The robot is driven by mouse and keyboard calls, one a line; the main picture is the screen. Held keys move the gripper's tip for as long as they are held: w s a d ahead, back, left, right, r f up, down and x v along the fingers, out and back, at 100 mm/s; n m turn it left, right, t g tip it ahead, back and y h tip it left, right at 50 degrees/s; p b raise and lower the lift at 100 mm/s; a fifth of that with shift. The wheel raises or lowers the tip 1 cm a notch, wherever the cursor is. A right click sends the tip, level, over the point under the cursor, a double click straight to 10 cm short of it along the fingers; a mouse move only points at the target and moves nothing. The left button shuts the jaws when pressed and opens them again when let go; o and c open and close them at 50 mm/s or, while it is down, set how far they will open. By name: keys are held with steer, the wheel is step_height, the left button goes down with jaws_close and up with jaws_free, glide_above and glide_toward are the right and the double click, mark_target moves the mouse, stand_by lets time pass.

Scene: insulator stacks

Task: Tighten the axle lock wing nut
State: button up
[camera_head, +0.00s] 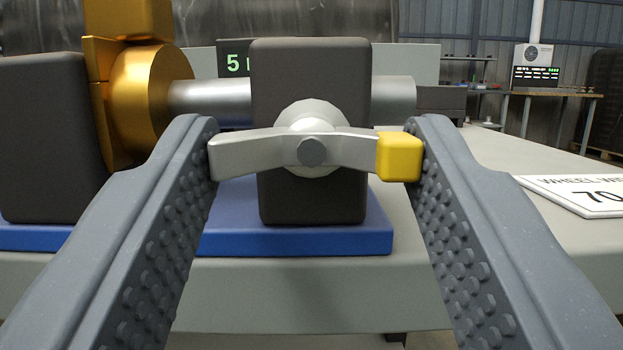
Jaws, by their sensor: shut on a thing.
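The wing nut (345,147) is silver, with two wings and a round hub with a darker centre. Its right wing ends in a yellow tip (398,157). It sits on the front of a dark block (312,207), with its wings lying about level. My gripper (316,152) has its two grey studded fingers at either end of the nut. The left fingertip is at the plain wing's end and the right fingertip is at the yellow tip. The gripper is shut on the nut across its wings. A silver axle (397,94) runs sideways behind the block.
A gold wheel (142,95) and another dark block (45,140) stand at the left. A blue base (300,243) lies under the blocks on a grey-green bench (470,250). A display (235,62) shows green characters behind. A white card (590,193) lies at right.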

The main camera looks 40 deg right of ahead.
steer(key=o, duration=1)
steer(key=p+v, duration=0.2)
steer(key=v, duration=1.2)
steer(key=shift+w, duration=0.15)
